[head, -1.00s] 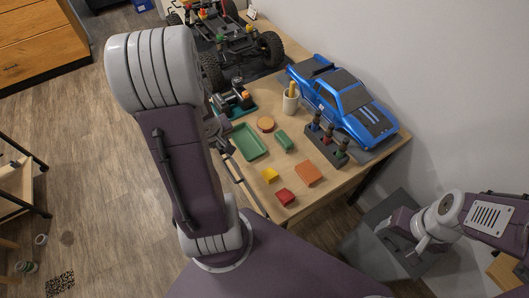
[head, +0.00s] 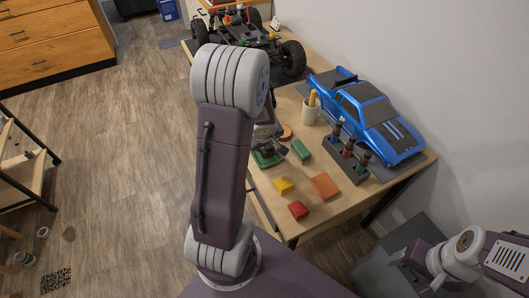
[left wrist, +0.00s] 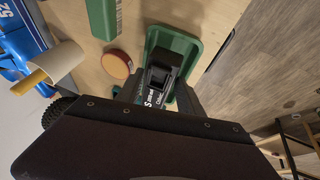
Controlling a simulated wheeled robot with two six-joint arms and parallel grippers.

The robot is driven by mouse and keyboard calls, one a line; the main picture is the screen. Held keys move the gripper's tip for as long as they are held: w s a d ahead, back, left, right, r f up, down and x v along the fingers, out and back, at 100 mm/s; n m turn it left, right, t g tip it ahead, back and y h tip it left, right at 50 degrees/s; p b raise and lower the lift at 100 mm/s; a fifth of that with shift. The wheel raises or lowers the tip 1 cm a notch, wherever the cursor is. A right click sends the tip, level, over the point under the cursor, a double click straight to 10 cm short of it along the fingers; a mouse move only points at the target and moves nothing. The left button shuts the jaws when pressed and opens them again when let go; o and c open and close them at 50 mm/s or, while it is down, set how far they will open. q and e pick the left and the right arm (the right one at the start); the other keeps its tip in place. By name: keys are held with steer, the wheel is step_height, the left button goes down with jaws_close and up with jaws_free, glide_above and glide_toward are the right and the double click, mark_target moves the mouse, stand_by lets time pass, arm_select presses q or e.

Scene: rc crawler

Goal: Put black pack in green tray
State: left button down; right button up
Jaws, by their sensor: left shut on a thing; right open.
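The black pack (left wrist: 163,72) has white lettering and is held between the fingers of my left gripper (left wrist: 160,88) in the left wrist view. It is over the green tray (left wrist: 193,48); I cannot tell whether it touches the tray floor. In the head view the green tray (head: 262,161) is partly hidden by my left arm and gripper (head: 270,148). My left gripper is shut on the pack. My right gripper (head: 414,272) is open and empty at the lower right, away from the table.
A cup (head: 310,112), a tool holder (head: 346,160) and a blue car body (head: 372,115) stand to the right.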

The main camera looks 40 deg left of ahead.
arm_select(q)
steer(key=shift+f+b, duration=1.4)
steer(key=shift+f, duration=0.5)
steer(key=shift+f, duration=0.2)
steer(key=c, duration=0.7)
jaws_free()
steer(key=shift+c, duration=0.2)
steer(key=shift+r, duration=0.1)
steer(key=shift+s+r, duration=0.1)
steer(key=shift+r, duration=0.25)
steer(key=p+v, duration=0.7)
steer(key=v, duration=0.4)
steer(key=s+d+m+g+h, duration=0.1)
steer(key=s+d+m, duration=0.3)
steer(key=d+m, duration=0.2)
steer(key=s+d+m+g+h, duration=0.2)
steer(key=s+d+m, duration=0.2)
steer(key=d+m, duration=0.2)
steer(key=shift+s+d+f+m, duration=0.15)
steer(key=shift+s+d+m, duration=0.2)
steer(key=shift+d, duration=0.75)
